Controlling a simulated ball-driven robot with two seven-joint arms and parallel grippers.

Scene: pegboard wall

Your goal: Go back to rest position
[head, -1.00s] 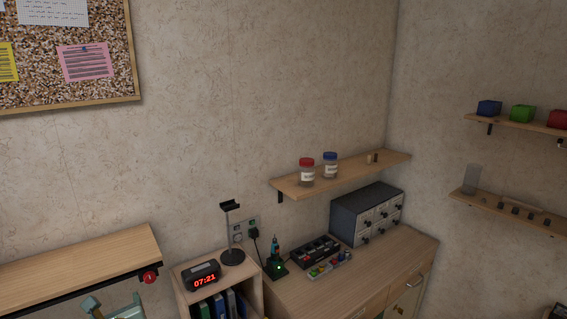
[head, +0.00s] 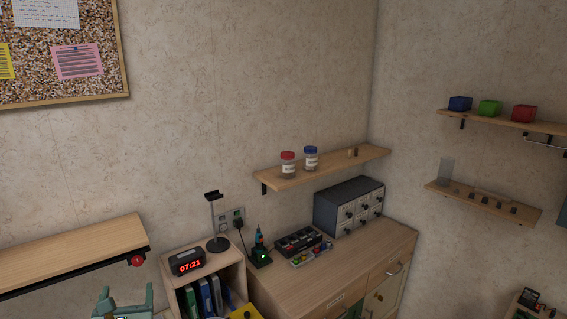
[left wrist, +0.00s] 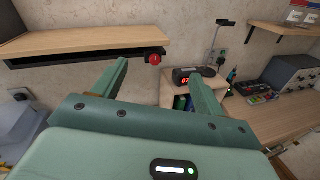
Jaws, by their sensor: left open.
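My left gripper (head: 125,294) shows at the bottom left of the head view, in front of and below the wooden wall shelf with the red knob. In the left wrist view its two green fingers (left wrist: 158,72) are spread wide apart with nothing between them. The shelf (left wrist: 85,40) and its red knob (left wrist: 154,59) lie beyond the fingers. My right gripper is in neither view.
The shelf (head: 70,252) is close to my left gripper. A small bookcase (head: 172,268) with an alarm clock (head: 187,262) stands to its right. Further right are a wooden cabinet (head: 330,270), a drawer box (head: 348,205) and wall shelves.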

